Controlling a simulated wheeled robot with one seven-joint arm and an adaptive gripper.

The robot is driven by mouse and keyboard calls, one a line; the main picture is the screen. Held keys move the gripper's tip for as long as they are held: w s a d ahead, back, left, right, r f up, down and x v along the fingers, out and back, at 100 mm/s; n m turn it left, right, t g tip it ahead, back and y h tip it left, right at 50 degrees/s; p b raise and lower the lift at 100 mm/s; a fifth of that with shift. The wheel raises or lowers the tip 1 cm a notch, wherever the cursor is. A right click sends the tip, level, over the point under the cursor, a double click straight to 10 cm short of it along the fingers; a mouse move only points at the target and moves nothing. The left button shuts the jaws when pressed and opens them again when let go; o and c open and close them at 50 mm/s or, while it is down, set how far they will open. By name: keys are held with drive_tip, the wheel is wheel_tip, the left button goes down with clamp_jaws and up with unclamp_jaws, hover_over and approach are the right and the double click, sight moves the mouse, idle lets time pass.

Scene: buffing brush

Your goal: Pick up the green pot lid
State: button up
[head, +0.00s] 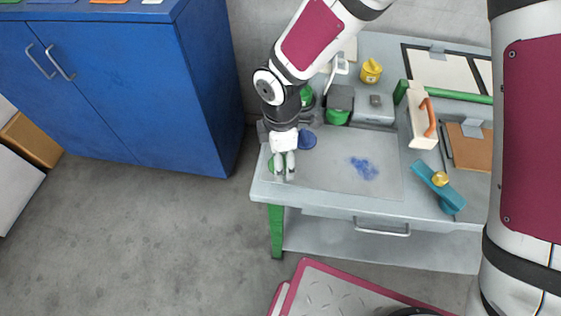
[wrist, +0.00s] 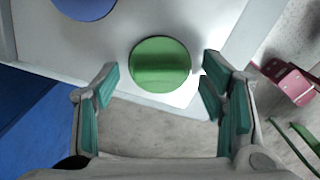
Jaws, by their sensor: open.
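The green pot lid (wrist: 160,64) is a flat round disc on the light grey tabletop near the table's corner. In the head view only part of the green lid (head: 271,164) shows at the left end of the table, beside my fingers. My gripper (head: 284,172) hangs over that corner, pointing down. In the wrist view my gripper (wrist: 160,92) is open, with its teal pads on either side of empty space. The lid appears between and beyond the fingertips, and no contact shows. The exact height of the fingertips above the table cannot be told.
A blue disc (head: 307,139) lies near the lid; it also shows in the wrist view (wrist: 84,8). A blue smear (head: 364,168) marks the mat. A brush with an orange handle (head: 429,117) and a yellow container (head: 371,71) stand farther back. A blue cabinet (head: 190,90) is left of the table.

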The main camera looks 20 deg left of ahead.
drive_tip(key=c, duration=1)
drive_tip(key=shift+o, duration=0.2)
drive_tip(key=shift+r, duration=0.1)
